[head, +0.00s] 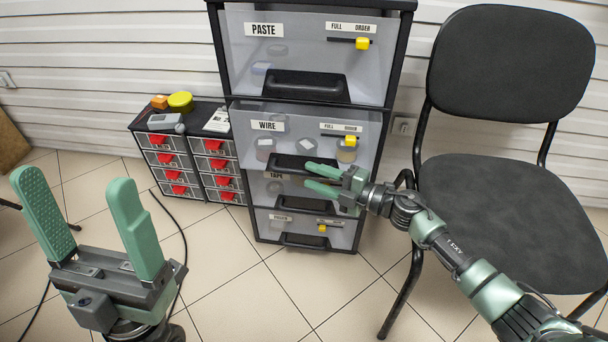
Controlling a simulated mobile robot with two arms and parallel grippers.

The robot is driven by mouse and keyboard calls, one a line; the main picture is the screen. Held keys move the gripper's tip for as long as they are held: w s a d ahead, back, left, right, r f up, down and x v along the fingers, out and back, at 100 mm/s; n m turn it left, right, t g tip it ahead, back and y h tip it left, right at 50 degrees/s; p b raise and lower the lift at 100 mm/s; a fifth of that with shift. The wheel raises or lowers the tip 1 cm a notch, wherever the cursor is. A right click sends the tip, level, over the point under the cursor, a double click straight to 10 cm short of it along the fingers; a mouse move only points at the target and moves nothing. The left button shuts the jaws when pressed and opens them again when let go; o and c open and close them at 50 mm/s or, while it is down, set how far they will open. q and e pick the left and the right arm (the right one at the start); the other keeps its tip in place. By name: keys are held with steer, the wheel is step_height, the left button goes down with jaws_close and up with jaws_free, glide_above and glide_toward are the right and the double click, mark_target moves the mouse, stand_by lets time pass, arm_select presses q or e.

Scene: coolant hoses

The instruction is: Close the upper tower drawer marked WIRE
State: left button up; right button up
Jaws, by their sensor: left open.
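The WIRE drawer (250,140) is a clear-fronted drawer in the dark-framed tower, below the PASTE drawer. It appears pulled out somewhat, as its front overhangs and partly covers the drawer marked TAPE. Spools show inside it. Its black handle (285,163) is along its lower front. My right gripper (306,173) is in front of the tower at the handle's right end, with its fingers apart and nothing seen between them. I cannot tell whether it touches the handle. My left gripper (85,210) is open and empty at the lower left, far from the tower.
The PASTE drawer (245,60) looks shut. A small cabinet with red-handled drawers (170,160) stands left of the tower, with a yellow roll (180,101) on top. A black chair (500,200) stands close at the right. A black cable lies on the tiled floor at left.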

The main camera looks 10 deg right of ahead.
mark_target(304, 173)
steer(key=shift+b+x, duration=0.35)
steer(key=shift+x, duration=1.45)
steer(key=shift+d, duration=0.1)
jaws_close()
